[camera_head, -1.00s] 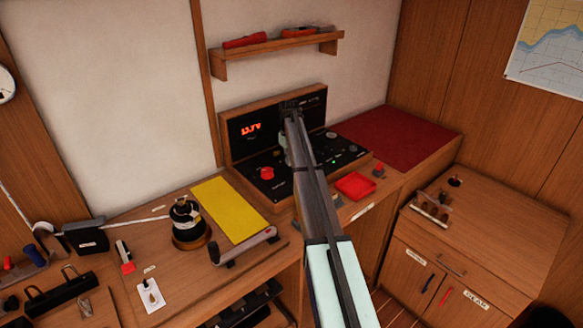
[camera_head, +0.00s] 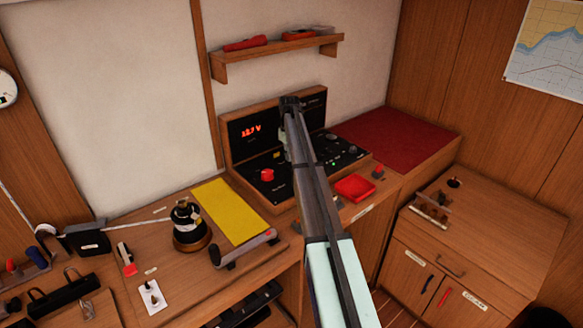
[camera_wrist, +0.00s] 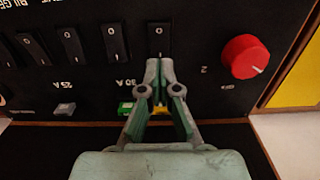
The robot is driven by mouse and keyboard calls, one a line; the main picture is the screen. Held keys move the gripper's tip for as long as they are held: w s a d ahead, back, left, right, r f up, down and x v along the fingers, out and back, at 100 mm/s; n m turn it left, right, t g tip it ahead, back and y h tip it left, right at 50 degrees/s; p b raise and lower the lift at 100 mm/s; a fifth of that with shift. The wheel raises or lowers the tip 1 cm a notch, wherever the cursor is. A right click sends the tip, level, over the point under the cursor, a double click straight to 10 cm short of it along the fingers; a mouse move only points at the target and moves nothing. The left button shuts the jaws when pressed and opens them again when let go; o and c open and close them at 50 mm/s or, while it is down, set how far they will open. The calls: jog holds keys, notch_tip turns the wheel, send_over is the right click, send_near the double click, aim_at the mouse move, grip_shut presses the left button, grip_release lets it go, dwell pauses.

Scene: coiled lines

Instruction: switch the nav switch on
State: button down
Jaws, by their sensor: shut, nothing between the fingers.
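The black switch panel (camera_head: 262,187) slopes up from the desk in the head view, with a red knob (camera_head: 267,175) at its left. The wrist view shows a row of black rocker switches with "0" marks, among them one rocker (camera_wrist: 160,38) beside the red knob (camera_wrist: 245,57). My gripper (camera_wrist: 166,68) is shut and empty, its fingertips at the lower end of that rocker in the picture; I cannot tell whether they touch it. No label reading nav is legible, and my arm hides much of the panel in the head view.
Green and yellow parts (camera_wrist: 126,107) show around my fingers in the wrist view. A shelf (camera_head: 278,50) is above.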

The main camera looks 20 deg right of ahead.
aim_at(290, 167)
jog(key=shift+r+p, duration=0.7)
jog(key=shift+r, duration=1.2)
